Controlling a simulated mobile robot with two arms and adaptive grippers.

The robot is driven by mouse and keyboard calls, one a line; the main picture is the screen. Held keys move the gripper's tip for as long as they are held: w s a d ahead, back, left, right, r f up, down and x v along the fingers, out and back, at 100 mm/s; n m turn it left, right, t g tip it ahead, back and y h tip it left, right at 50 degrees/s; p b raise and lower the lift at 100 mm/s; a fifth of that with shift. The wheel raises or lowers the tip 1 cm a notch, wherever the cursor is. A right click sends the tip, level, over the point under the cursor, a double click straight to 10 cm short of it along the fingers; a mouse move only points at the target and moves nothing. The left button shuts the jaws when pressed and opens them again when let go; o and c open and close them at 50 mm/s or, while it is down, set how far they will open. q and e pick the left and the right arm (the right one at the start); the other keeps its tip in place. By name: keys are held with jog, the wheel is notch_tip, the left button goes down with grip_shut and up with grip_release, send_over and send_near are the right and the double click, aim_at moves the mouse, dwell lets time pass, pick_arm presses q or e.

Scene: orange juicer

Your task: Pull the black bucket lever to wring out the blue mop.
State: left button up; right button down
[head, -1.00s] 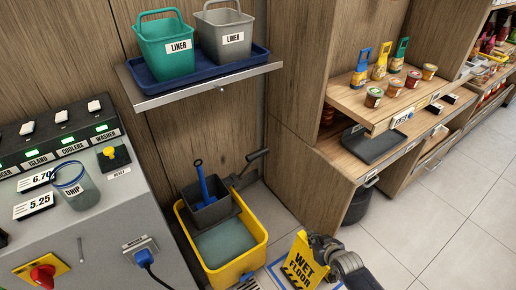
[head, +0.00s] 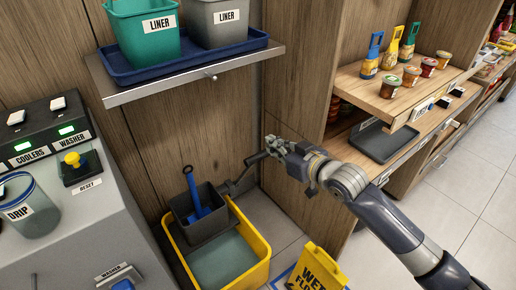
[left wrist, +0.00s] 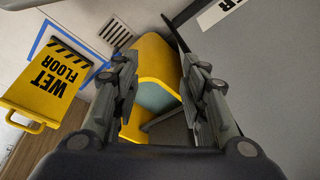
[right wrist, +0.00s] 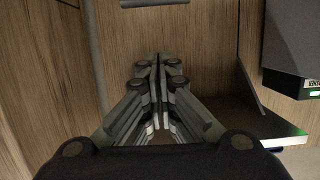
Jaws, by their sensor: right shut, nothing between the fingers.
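The yellow mop bucket (head: 262,268) stands on the floor by the wooden wall, with grey-green water inside. The black lever (head: 240,177) slants up and right from the wringer to a dark grip. My right gripper (head: 275,146) is at the grip's upper end; contact cannot be told. In the right wrist view its fingers (right wrist: 158,68) are shut together and empty. My left gripper (left wrist: 160,72) is open, with the yellow bucket (left wrist: 153,62) beyond its fingers.
A metal shelf (head: 190,80) with green and grey liner buckets hangs above the mop bucket. A grey control counter (head: 75,245) stands at left. A yellow wet floor sign (head: 318,270) stands at right, near wooden shelves (head: 385,98) with jars.

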jog(key=b, duration=0.3)
send_over(258, 156)
jog(key=w+a, duration=0.2)
jog(key=f, duration=0.2)
jog(key=shift+w+d+f, duration=0.2)
jog(key=shift+d+f, duration=0.05)
jog(key=shift+f, duration=0.15)
jog(key=shift+s+d+f, duration=0.3)
jog(key=shift+s+f, duration=0.1)
jog(key=shift+f, duration=0.2)
jog(key=shift+s+d+f, duration=0.3)
jog(key=shift+s+f, duration=0.05)
jog(key=shift+f, duration=0.2)
pick_arm(q)
jog(key=v, duration=0.7)
jog(key=shift+r+t, duration=0.3)
jog(key=shift+r, duration=0.1)
pick_arm(e)
jog(key=shift+s+d+f, duration=0.15)
jog(key=shift+s+f, duration=0.15)
jog(key=shift+f, duration=0.1)
pick_arm(q)
jog(key=shift+w+a, duration=0.1)
jog(key=shift+a, duration=0.05)
